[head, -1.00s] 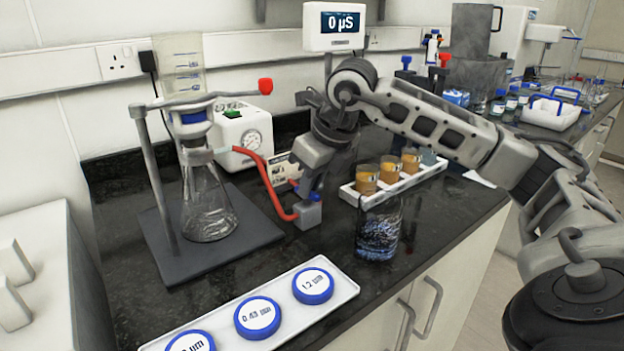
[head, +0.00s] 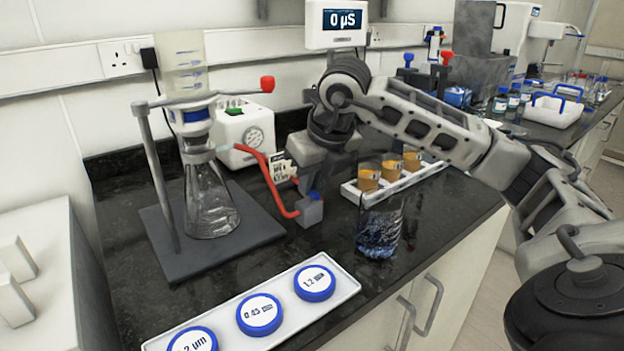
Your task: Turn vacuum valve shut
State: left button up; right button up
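The vacuum valve (head: 311,211) is a small grey block with a blue part on top, standing on the dark bench at the end of a red hose (head: 270,181). The hose runs back to the filter flask (head: 208,205), clamped on a stand. My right gripper (head: 318,178) points down just above and behind the valve, close to its blue part. Its fingers are partly hidden and blurred together, so I cannot tell whether they are open or touch the valve. My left gripper is out of view.
A white pump with a gauge (head: 246,135) stands behind the flask. A glass jar of dark blue grains (head: 380,232) and a white rack with orange-filled cups (head: 407,181) are right of the valve. A white tray of blue-rimmed discs (head: 345,287) lies in front.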

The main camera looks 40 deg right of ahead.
jog(key=o, duration=0.4)
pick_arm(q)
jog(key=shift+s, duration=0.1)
pick_arm(e)
jog(key=shift+r, duration=0.15)
pick_arm(q)
jog(key=p, duration=0.3)
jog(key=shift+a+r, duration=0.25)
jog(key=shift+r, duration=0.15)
pick_arm(e)
jog(key=v, duration=1.5)
jog(key=shift+s+r, duration=0.1)
jog(key=shift+r, duration=0.25)
